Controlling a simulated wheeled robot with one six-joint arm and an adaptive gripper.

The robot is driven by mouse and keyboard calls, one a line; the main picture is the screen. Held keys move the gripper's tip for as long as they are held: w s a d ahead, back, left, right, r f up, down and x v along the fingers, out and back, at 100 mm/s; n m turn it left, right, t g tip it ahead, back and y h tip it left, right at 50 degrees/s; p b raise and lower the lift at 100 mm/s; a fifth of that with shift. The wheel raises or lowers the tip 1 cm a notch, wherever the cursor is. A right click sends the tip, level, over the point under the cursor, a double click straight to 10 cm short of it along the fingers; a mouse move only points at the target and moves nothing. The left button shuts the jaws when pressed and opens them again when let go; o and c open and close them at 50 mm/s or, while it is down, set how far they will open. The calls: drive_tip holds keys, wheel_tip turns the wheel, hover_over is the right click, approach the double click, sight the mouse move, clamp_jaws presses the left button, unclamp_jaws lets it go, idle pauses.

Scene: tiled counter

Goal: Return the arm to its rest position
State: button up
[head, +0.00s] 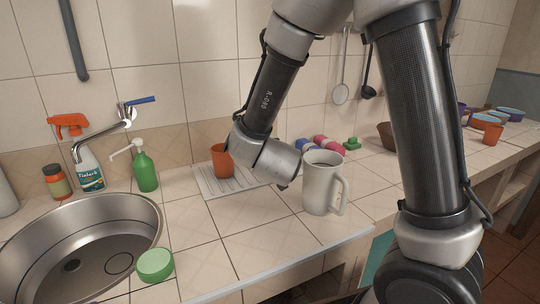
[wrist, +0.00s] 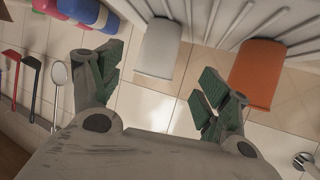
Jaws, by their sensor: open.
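My arm reaches from the upper right over the counter in the head view, its last joint (head: 268,158) low beside the dish rack (head: 210,186). My gripper's fingers are hidden there. In the wrist view my gripper (wrist: 156,82) is open, its green-padded fingers apart with nothing held between them. A pale cup (wrist: 160,48) shows just beyond the gap between the fingers, near the white ribbed rack (wrist: 215,18). An orange cup (head: 222,160) is on the rack, left of my wrist; it also shows right of the pale cup in the wrist view (wrist: 258,72).
A large white jug (head: 320,185) stands right of my wrist. The sink (head: 85,240), spray bottle (head: 90,168), green soap bottle (head: 145,172) and green sponge (head: 155,264) are left. Utensils (head: 341,92) hang on the wall. Bowls (head: 510,114) stand far right. The front middle counter is clear.

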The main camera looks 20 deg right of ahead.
drive_tip(key=shift+w+r+y, duration=0.15)
drive_tip(key=shift+r+y, duration=0.15)
drive_tip(key=shift+r, duration=0.1)
drive_tip(key=s+d+r+n+g+y, duration=0.25)
drive_tip(key=s+d+r+y, duration=0.25)
drive_tip(key=s+r, duration=0.4)
drive_tip(key=s+d+g+h, duration=0.1)
drive_tip(key=s+d+g, duration=0.2)
drive_tip(key=s+d, duration=0.3)
drive_tip(key=s+d+g+h, duration=0.2)
drive_tip(key=s+d, duration=0.4)
drive_tip(key=s, duration=0.7)
drive_tip(key=shift+s+r+g, duration=0.25)
drive_tip(key=shift+r+g, duration=0.2)
drive_tip(key=shift+g, duration=0.3)
drive_tip(key=shift+c, duration=0.3)
